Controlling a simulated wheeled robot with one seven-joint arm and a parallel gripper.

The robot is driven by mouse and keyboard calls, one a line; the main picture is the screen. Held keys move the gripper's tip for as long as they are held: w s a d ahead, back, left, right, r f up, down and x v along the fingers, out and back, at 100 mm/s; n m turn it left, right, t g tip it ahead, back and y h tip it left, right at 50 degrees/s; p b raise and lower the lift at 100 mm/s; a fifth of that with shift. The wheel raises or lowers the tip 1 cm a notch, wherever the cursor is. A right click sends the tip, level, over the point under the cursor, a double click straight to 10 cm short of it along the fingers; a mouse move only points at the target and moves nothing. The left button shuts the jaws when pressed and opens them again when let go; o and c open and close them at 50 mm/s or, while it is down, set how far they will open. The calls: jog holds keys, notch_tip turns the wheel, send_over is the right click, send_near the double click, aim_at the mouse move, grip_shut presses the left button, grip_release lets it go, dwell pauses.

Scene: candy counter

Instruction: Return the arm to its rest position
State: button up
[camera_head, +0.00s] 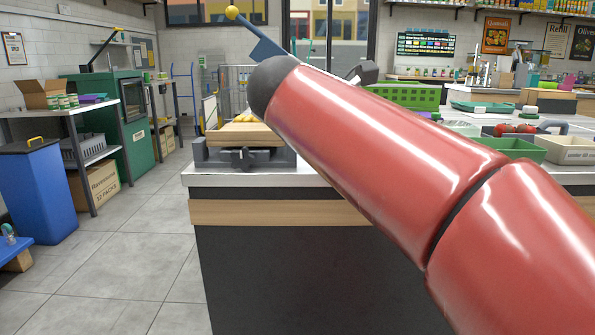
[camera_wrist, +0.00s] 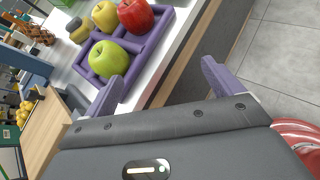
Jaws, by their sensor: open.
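My red arm (camera_head: 375,165) reaches from the lower right of the head view up over the counter. My gripper (camera_wrist: 162,73) shows in the wrist view with its two purple fingers wide apart and nothing between them. The fingers are near the edge of the counter, with floor beyond on the right. I cannot make out the fingers in the head view; the arm hides much of the middle there.
In the wrist view, a purple tray (camera_wrist: 143,50) holds a green apple (camera_wrist: 108,60), a red apple (camera_wrist: 136,15) and yellow fruit. In the head view, a grey device (camera_head: 243,157) stands on the counter (camera_head: 315,180). Left floor (camera_head: 120,265) is clear.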

jog(key=s+d+f+m+g+y+p, duration=0.1)
jog(key=s+f+m+y, duration=0.3)
jog(key=s+f+m, duration=0.7)
jog(key=s+d+f+m+g+y+p, duration=0.2)
jog(key=s+d+f+m+y, duration=0.2)
jog(key=s+f+m, duration=0.6)
notch_tip(320, 180, down, 4)
jog(key=m, duration=0.3)
jog(key=shift+s+f, duration=0.25)
jog(key=shift+s, duration=0.1)
